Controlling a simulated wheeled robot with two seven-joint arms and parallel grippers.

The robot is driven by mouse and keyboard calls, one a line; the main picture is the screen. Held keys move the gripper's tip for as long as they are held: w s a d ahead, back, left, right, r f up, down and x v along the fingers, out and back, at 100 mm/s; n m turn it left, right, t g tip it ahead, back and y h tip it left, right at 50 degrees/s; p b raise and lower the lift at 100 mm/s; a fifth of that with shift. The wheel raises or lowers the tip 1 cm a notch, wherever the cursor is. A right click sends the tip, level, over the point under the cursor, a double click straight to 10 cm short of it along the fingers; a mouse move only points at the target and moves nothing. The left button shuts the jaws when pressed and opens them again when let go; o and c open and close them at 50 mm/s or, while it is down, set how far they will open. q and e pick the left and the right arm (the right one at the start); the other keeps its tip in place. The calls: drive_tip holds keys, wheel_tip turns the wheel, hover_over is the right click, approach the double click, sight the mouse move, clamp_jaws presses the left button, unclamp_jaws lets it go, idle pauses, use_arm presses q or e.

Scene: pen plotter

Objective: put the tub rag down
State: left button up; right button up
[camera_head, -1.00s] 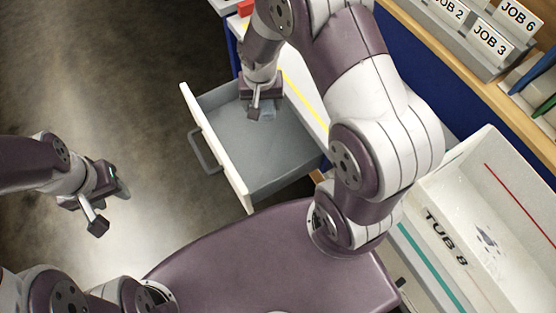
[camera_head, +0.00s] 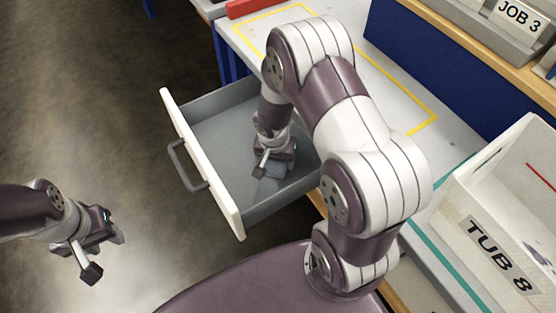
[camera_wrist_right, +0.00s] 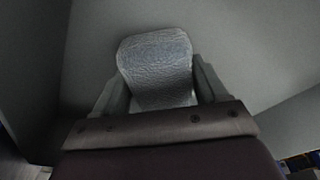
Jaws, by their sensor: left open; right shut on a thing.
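The tub rag (camera_wrist_right: 158,65) is a pale blue-grey, wrinkled cloth between the fingers of my right gripper (camera_wrist_right: 160,95) in the right wrist view. In the head view my right gripper (camera_head: 272,166) points down inside the open drawer (camera_head: 215,140), and a bit of the rag (camera_head: 276,171) shows under it. I cannot tell whether the rag touches the drawer floor. My left gripper (camera_head: 104,254) is open and empty, over the floor at the left, away from the drawer.
The drawer has a white front (camera_head: 203,165) with a grey handle (camera_head: 188,167). A bench with a yellow-outlined area (camera_head: 385,95) lies behind it. A white bin labelled TUB 8 (camera_head: 490,235) stands at the right. A red block (camera_head: 250,8) lies at the back.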

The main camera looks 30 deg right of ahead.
drive_tip(key=shift+d+f+b, duration=0.35)
drive_tip(key=shift+f+b, duration=0.05)
drive_tip(key=shift+f, duration=0.25)
drive_tip(key=shift+a, duration=0.1)
